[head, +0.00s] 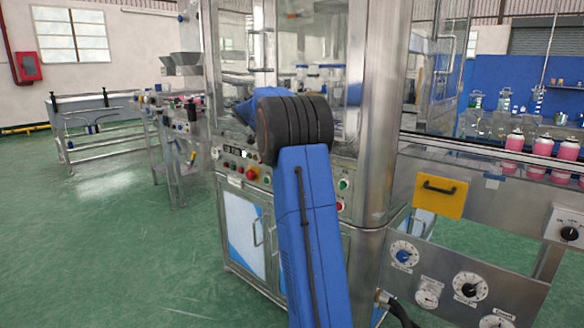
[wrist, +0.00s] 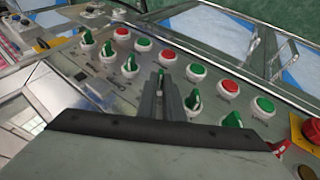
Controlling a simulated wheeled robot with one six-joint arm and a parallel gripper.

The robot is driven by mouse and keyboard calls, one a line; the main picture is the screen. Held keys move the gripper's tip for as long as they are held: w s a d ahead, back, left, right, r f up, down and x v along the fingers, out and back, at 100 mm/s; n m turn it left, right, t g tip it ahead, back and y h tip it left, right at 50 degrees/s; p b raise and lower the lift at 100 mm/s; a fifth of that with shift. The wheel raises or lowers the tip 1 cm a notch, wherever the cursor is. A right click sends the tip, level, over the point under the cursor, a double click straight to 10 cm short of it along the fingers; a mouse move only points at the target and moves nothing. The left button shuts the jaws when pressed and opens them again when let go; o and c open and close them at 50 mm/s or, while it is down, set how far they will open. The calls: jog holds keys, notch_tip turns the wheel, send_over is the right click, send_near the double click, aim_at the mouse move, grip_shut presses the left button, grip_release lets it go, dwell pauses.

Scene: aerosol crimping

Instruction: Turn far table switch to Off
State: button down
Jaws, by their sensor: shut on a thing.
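In the wrist view, a metal control panel (wrist: 75,75) carries a row of green rotary switches. My gripper (wrist: 161,82) is shut on one green switch (wrist: 161,73) in the middle of this row. Its two grey fingers cover most of the knob, so its exact angle is hard to tell. Labels are too small to read, so I cannot tell by text which is the far table switch. In the head view, the panel (head: 251,174) shows on the front of the steel machine, and my blue arm hides the gripper.
Other green switches stand close on both sides, such as one at left (wrist: 130,64) and one at right (wrist: 193,99). Red and green buttons (wrist: 230,86) line the row behind. A red knob (wrist: 306,130) is at far right. Green floor (head: 110,240) is clear at left.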

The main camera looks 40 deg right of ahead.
jog(key=c, duration=1.9)
grip_release()
jog(key=v, duration=1.7)
jog(key=shift+a+r, duration=0.1)
